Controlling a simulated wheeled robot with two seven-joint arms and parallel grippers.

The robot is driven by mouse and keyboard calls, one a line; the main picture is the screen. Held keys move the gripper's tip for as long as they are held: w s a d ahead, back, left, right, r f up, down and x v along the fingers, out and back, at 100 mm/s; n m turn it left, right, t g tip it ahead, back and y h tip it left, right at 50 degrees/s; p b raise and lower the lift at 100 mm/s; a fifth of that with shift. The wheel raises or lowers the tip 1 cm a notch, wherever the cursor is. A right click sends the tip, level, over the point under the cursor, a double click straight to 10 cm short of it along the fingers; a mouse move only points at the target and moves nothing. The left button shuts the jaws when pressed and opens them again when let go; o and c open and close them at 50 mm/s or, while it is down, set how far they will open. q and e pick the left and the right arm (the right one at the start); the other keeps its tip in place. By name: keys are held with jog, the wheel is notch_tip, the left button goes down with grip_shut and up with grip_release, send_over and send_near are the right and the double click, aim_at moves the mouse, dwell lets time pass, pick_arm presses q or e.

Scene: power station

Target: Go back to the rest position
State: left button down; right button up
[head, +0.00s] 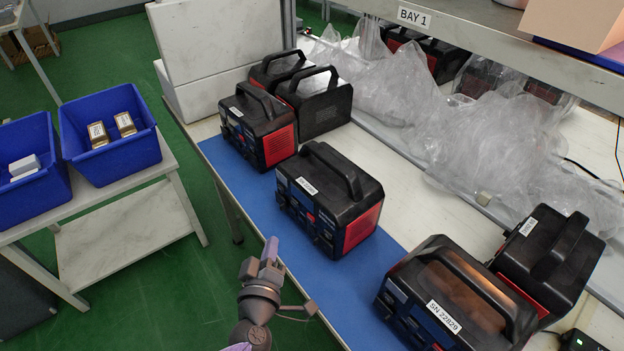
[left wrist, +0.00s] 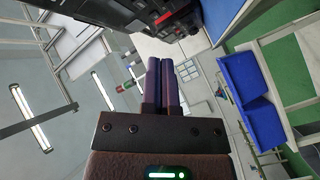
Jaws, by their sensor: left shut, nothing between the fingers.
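My left gripper (head: 270,250) is in the lower middle of the head view, at the near edge of the blue mat (head: 384,255). Its fingers are together with nothing between them. They also show side by side in the left wrist view (left wrist: 161,85). A black and red power station (head: 330,195) stands on the mat just beyond the gripper, apart from it. Another power station, labelled SN 22829 (head: 455,300), stands at the lower right. My right gripper is not in view.
Several more power stations stand at the back of the bench and at the right (head: 550,262). Clear plastic wrap (head: 480,140) lies behind. Two blue bins (head: 110,130) stand on a side table (head: 120,225) at left. The green floor (head: 200,285) between is free.

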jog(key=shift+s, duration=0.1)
pick_arm(q)
jog(key=s+a+f+m+g+h, duration=0.15)
jog(key=s+f+m+g, duration=0.25)
jog(key=s+f, duration=0.5)
jog(key=s+a+f+m+g, duration=0.2)
jog(key=s+f+m+g, duration=0.25)
jog(key=s+f, duration=0.55)
jog(key=s+a+f+m+g, duration=0.1)
jog(key=s+a+f+g, duration=0.1)
jog(key=s, duration=0.5)
jog(key=s+a+f+m+g+y, duration=0.1)
jog(key=s+a+f+g, duration=0.1)
jog(key=s, duration=0.5)
jog(key=s+a+f+m+g+y, duration=0.1)
jog(key=s+a+f+g, duration=0.1)
jog(key=s+f+g, duration=0.2)
jog(key=s+f, duration=0.1)
jog(key=s, duration=0.2)
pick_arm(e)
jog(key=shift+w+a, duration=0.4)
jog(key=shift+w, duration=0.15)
